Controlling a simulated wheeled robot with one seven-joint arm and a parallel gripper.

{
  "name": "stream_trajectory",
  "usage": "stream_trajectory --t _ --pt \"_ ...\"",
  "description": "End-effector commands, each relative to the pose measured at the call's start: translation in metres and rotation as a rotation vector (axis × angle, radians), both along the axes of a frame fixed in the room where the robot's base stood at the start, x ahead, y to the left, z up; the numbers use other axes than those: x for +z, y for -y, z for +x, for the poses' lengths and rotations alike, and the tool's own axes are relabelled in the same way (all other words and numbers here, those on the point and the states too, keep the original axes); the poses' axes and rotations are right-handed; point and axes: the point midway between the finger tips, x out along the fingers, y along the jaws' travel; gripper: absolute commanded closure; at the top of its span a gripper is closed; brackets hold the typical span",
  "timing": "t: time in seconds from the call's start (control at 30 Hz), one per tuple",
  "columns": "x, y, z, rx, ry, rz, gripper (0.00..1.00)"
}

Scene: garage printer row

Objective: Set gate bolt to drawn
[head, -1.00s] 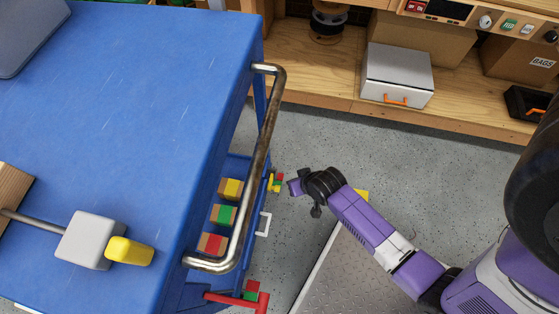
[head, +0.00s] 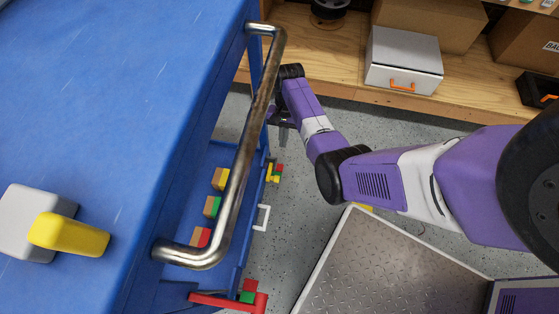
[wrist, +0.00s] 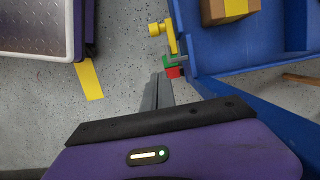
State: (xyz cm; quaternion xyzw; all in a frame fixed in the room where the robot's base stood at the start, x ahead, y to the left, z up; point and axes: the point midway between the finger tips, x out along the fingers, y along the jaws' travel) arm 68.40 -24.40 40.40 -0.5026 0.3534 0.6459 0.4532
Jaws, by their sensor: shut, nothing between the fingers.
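A small yellow fitting (head: 270,173) with red and green marks sits on the side of the blue cart's lower tray. It also shows in the wrist view (wrist: 165,38), with the green and red blocks just below it. A red bar (head: 225,299) with its own red and green blocks is at the tray's near end. I cannot tell for sure which fitting is the gate bolt. My gripper (head: 284,138) is beside the cart, pointing down, shut and empty. In the wrist view its fingertips (wrist: 162,78) appear close to the red and green blocks; contact cannot be told.
The cart's metal handle (head: 247,150) rises between the tabletop and my arm. A white square loop (head: 262,218) sticks out from the tray, which holds several coloured-topped boxes. A metal-topped platform (head: 380,265) stands on the right. A wooden shelf (head: 350,85) runs behind.

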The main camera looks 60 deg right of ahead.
Motion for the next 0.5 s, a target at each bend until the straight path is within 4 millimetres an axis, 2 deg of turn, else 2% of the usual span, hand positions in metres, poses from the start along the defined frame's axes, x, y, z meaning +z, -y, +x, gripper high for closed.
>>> stream_trajectory --t 0.27,0.37,0.5 --pt "-0.006 -0.001 -0.001 0.002 0.001 -0.001 1.0" --pt "-0.017 -0.004 -0.002 0.002 0.0 0.0 1.0" --pt "-0.042 -0.01 -0.004 0.002 -0.001 0.001 1.0"
